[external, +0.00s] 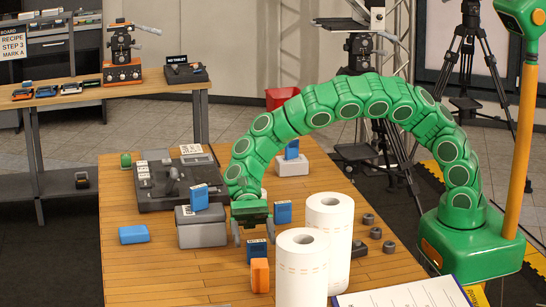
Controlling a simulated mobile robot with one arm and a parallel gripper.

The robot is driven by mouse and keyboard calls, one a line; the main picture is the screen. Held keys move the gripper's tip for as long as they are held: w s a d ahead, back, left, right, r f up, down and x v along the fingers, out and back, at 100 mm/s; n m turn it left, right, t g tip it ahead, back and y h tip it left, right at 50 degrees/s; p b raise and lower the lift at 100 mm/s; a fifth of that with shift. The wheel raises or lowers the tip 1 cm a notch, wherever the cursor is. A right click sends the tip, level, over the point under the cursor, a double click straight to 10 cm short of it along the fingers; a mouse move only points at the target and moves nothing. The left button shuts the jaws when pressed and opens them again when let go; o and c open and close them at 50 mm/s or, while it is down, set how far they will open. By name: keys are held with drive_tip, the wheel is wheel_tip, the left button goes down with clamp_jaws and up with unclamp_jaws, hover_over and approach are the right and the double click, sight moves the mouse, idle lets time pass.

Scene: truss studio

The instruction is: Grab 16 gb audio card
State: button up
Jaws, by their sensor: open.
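Several blue card-like pieces are on the wooden table; their small labels are unreadable, so I cannot tell which is the 16 GB audio card. One blue card (257,248) is upright at an orange block (260,275), just below my gripper. Another blue card (199,197) stands on a grey box (201,225) to the left. A blue block (134,234) lies flat at the left. My gripper (253,238) points down, open, with nothing visibly held.
Two white paper rolls (328,235) (301,270) stand close to the right of my gripper. A dark control panel (170,185) is behind left. The table's front left is clear.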

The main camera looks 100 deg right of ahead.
sight(258, 252)
drive_tip(key=shift+x, duration=2.75)
drive_tip(key=c, duration=1)
drive_tip(key=shift+c, duration=0.2)
